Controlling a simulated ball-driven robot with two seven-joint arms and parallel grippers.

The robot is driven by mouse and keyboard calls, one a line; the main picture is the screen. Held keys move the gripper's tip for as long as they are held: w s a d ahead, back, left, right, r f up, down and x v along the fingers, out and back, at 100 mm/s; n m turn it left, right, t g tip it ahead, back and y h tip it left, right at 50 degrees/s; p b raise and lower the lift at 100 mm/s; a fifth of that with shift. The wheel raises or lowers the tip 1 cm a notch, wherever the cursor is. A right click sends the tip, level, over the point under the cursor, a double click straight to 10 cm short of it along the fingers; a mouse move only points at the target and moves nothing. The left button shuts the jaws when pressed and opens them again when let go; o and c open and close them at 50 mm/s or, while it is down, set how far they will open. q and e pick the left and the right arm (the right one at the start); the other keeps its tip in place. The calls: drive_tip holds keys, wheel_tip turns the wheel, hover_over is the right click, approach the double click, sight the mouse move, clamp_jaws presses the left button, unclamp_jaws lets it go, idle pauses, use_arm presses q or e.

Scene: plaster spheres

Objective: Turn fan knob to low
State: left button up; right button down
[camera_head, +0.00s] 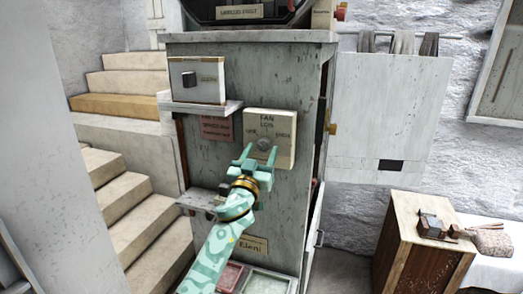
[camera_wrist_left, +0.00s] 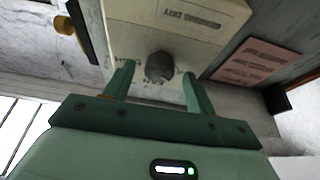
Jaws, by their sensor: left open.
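The fan knob (camera_head: 264,144) is a small grey knob on a cream panel (camera_head: 284,128) marked "FAN" and "LOW", fixed to the front of the grey cabinet. My left gripper (camera_head: 259,152) is in front of this panel with its fingers pointing at it. In the left wrist view the knob (camera_wrist_left: 159,67) lies between the two fingertips (camera_wrist_left: 158,75) of my open left gripper, with a gap on each side. I cannot tell whether the fingers reach around the knob in depth. The way the knob is turned is too small to read. My right gripper is not in view.
A reddish sign (camera_head: 216,126) is left of the fan panel. A lower ledge (camera_head: 200,198) juts out near my wrist. Stairs (camera_head: 130,200) are at left, a wooden crate (camera_head: 410,240) at right.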

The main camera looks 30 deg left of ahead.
use_arm(q)
drive_tip(key=shift+w+a+r, duration=0.1)
drive_tip(key=shift+w+r, duration=0.1)
drive_tip(key=shift+w, duration=0.3)
drive_tip(key=c, duration=1)
